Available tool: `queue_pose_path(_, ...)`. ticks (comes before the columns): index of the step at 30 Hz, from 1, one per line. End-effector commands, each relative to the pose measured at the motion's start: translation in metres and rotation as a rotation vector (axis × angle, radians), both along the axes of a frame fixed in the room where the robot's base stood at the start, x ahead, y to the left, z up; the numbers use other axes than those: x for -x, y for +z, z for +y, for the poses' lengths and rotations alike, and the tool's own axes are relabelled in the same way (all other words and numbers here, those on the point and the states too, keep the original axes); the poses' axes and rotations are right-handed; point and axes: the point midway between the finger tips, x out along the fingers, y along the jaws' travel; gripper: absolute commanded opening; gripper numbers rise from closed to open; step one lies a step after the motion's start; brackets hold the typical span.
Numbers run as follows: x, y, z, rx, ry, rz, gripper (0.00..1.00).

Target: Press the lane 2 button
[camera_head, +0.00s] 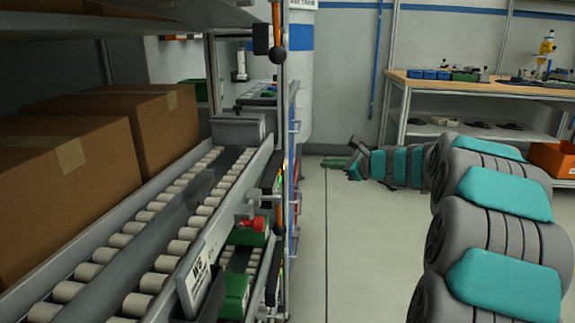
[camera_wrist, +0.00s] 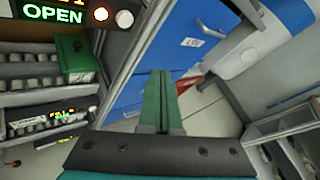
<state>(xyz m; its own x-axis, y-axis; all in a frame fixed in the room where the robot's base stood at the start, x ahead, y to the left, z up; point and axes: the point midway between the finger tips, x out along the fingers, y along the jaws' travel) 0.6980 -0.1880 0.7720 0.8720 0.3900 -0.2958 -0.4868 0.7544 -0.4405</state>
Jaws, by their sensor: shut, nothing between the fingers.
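My gripper (camera_wrist: 160,74) is shut and empty, its two green fingers together in the wrist view. In the head view my gripper (camera_head: 326,163) is at the end of my arm, right of the rack and apart from it. A lit orange button (camera_wrist: 101,13) and a lit white button (camera_wrist: 124,18) show at the upper left of the wrist view, beside a display (camera_wrist: 52,13) reading OPEN. I cannot tell which is the lane 2 button.
Roller lanes (camera_head: 178,232) and cardboard boxes (camera_head: 65,182) fill the left. A blue panel (camera_wrist: 185,45) stands just beyond my fingers. A workbench (camera_head: 480,87) is at the back right. The floor (camera_head: 350,250) between rack and arm is clear.

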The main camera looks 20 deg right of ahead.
Motion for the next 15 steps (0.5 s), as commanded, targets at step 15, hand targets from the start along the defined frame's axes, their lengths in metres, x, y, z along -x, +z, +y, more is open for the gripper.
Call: queue_pose_path(15,-0.025,0.001,0.06,-0.001,0.002,-0.002,0.0)
